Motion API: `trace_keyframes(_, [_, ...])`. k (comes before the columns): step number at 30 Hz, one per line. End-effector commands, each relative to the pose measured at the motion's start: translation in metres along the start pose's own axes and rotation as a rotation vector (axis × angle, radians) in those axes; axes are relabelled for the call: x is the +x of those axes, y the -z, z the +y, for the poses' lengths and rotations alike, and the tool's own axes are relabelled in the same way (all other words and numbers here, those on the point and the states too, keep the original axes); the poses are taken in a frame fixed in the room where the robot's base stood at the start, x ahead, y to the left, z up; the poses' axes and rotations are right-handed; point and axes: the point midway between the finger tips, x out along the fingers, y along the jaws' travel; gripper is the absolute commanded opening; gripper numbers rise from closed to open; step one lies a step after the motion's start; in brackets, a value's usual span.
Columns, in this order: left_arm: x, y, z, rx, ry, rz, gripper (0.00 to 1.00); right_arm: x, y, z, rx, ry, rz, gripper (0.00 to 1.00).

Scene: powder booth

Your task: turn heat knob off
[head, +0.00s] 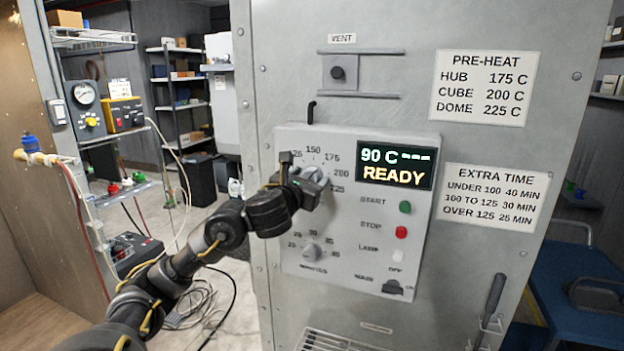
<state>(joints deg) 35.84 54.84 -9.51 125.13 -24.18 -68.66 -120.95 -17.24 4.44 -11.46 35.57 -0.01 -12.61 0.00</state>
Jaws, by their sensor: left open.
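The heat knob (313,174) is the upper dial on the grey control panel (345,258), ringed by numbers such as 150, 175, 200 and 225. My left gripper (298,180) is at this knob, in front of its lower left side. It is open, and it hides part of the dial and its scale. I cannot tell whether the fingers touch the knob or where its pointer stands. The display (397,165) reads 90 C and READY. My right gripper is not in the head view.
Below are a minutes knob (311,251), a green START button (405,207), a red STOP button (401,232), a lamp switch and a MAIN switch (392,287). A vent slider (337,73) is above. A blue cart (575,290) stands at the right.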

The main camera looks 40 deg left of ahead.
Motion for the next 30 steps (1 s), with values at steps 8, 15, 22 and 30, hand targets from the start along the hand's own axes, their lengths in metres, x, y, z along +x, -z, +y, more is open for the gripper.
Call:
trace_keyframes(8, [-0.0001, -0.0001, -0.0004, 0.0, 0.001, 0.0, 0.4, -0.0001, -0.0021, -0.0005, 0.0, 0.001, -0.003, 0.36])
trace_keyframes(15, [0.0004, -0.0008, -0.0021, 0.0, 0.003, -0.001, 0.17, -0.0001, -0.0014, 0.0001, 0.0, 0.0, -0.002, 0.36])
trace_keyframes(22, [0.0003, -0.001, -0.002, -0.006, 0.003, -0.002, 0.17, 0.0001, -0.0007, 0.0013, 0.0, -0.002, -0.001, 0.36])
trace_keyframes(30, [0.0003, -0.0008, -0.0017, -0.095, 0.002, -0.006, 0.17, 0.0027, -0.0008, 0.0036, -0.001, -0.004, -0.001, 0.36])
